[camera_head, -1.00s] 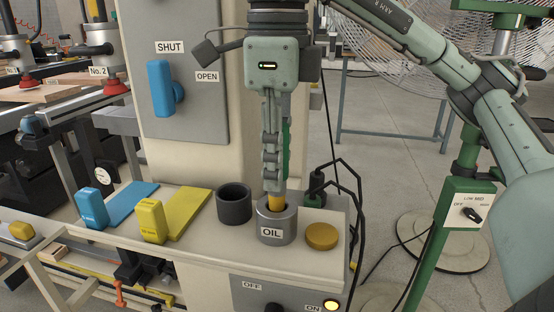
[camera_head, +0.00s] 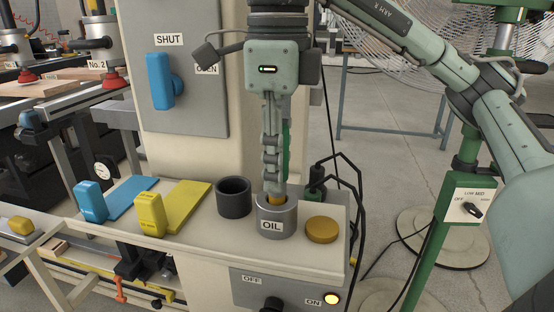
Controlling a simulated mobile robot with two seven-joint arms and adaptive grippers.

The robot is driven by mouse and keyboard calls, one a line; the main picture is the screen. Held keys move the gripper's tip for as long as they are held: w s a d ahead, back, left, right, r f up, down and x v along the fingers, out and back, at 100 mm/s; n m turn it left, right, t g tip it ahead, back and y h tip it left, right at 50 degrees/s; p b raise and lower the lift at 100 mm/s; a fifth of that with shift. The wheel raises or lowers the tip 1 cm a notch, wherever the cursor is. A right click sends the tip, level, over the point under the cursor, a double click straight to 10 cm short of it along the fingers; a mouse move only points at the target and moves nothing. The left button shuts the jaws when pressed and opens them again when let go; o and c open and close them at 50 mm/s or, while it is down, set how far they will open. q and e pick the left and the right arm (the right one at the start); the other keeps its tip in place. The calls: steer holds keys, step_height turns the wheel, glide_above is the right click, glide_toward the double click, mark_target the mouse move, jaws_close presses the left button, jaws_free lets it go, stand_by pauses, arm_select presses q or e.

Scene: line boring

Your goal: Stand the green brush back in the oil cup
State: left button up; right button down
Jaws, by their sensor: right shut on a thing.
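The oil cup (camera_head: 276,224), a grey metal cup labelled OIL, stands on the machine's ledge. My right gripper (camera_head: 273,185) points straight down over it and is shut on the green brush (camera_head: 286,150). The brush is upright; a strip of its green handle shows behind the fingers. Its yellowish lower part (camera_head: 274,199) is inside the cup's mouth, with only a little showing above the rim. Whether its tip touches the cup's floor is hidden. My left gripper is not in view.
A dark open cup (camera_head: 234,197) stands close left of the oil cup, and a round yellow-brown lid (camera_head: 321,230) lies close right. Blue (camera_head: 90,201) and yellow (camera_head: 150,213) blocks stand further left. Black cables (camera_head: 355,190) hang at the ledge's right end.

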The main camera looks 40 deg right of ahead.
steer(key=shift+f, duration=0.1)
stand_by(0.3)
steer(key=shift+f+b, duration=0.6)
steer(key=shift+f, duration=0.1)
jaws_free()
stand_by(0.4)
steer(key=shift+r, duration=0.15)
stand_by(0.4)
steer(key=shift+r+p, duration=3.35)
steer(key=shift+p, duration=0.45)
steer(key=shift+r, duration=1.05)
